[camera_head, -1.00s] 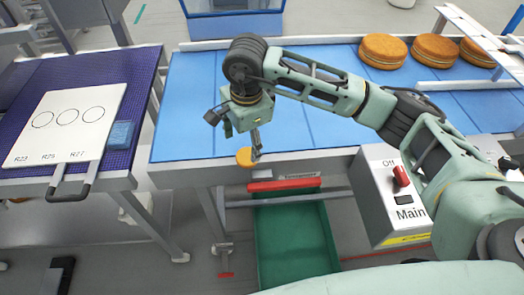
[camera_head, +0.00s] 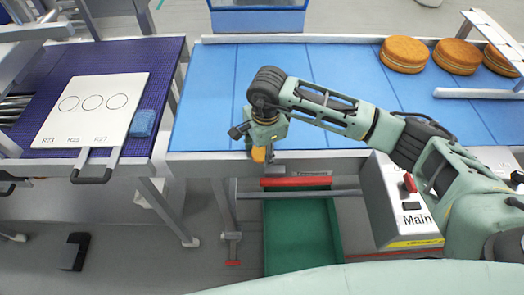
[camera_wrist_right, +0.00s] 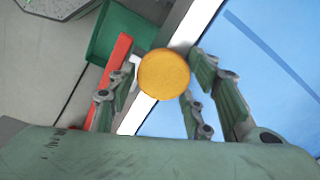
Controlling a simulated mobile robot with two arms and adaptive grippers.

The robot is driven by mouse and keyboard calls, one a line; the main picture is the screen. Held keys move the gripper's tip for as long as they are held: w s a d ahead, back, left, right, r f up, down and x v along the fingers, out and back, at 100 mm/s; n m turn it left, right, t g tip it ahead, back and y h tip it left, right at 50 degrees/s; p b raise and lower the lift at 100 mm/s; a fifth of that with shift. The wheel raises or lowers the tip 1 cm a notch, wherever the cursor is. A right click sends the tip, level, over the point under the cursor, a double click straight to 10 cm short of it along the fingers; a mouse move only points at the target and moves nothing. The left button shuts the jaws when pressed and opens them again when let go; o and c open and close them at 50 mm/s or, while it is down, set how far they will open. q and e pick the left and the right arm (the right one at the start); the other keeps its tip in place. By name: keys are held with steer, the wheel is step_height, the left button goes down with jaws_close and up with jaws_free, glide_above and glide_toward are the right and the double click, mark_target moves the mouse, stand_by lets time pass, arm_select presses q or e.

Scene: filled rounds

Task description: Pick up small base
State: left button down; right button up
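The small base is a golden-brown round disc (camera_head: 259,154) at the front edge of the blue conveyor (camera_head: 330,125), partly hidden by my right gripper. In the right wrist view the disc (camera_wrist_right: 164,74) shows whole over the pale front rail. My right gripper (camera_head: 268,156) points down at the disc. In the wrist view its fingers stand apart on both sides of the disc, with the left ones clear of it. The right ones are close to its edge; I cannot tell whether they touch. My left gripper is not in view.
Several larger filled rounds (camera_head: 404,54) stand at the back right behind a white guide rail (camera_head: 470,93). A white board (camera_head: 92,125) with three circles and a blue block (camera_head: 143,123) lie on the left purple table. A green bin (camera_head: 300,235) and grey Main switch box (camera_head: 400,205) are in front.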

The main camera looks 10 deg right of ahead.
steer(key=shift+c, duration=1.3)
